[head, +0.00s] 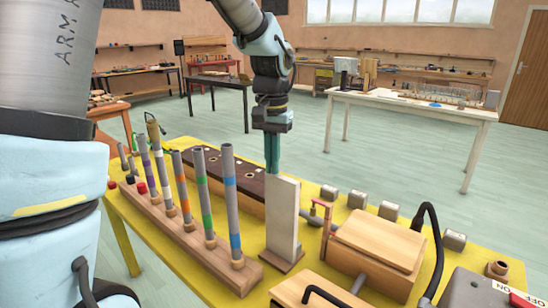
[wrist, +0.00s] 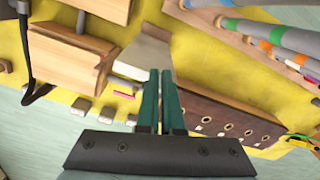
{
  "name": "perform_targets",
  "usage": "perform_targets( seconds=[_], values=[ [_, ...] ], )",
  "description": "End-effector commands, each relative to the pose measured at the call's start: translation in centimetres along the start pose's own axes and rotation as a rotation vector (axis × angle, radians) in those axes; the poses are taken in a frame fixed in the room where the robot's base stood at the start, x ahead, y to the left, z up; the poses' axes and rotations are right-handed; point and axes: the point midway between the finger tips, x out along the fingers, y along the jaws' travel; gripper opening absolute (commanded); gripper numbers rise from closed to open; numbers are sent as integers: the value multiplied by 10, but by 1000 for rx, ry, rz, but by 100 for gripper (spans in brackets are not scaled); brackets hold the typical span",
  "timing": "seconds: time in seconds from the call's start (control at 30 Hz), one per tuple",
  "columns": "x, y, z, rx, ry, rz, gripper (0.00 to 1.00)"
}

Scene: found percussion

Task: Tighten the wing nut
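I cannot make out the wing nut for certain in either view. A red bracket-like fitting (head: 327,213) stands beside the left side of a wooden box (head: 380,240), with a small grey part (head: 312,213) near it, too small to identify. My gripper (head: 272,172) points down above the yellow table, just behind and left of the top of an upright pale panel (head: 284,215). In the wrist view, its green fingers (wrist: 160,75) have a narrow gap between them and nothing visible in it. The panel (wrist: 147,55) shows close beyond the fingertips.
A wooden rack of upright tubes with coloured bands (head: 200,235) fills the left of the yellow table (head: 205,291). A dark-topped long box (head: 240,175) lies behind it. Several grey blocks (head: 389,210) line the far side. A black cable (head: 433,240) arches at the right.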

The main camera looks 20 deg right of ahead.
Motion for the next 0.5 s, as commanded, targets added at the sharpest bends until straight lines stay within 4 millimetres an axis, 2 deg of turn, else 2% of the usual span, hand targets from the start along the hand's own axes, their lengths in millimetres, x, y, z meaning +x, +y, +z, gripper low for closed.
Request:
perform_targets(
  seconds=[0.13, 0.4, 0.5],
  values=[
    [-1, -2, 0, 82, 0, -1, 0],
    [-1, -3, 0, 92, 1, -1, 0],
    [-3, -4, 0, 171, -1, -1, 0]
  ],
)
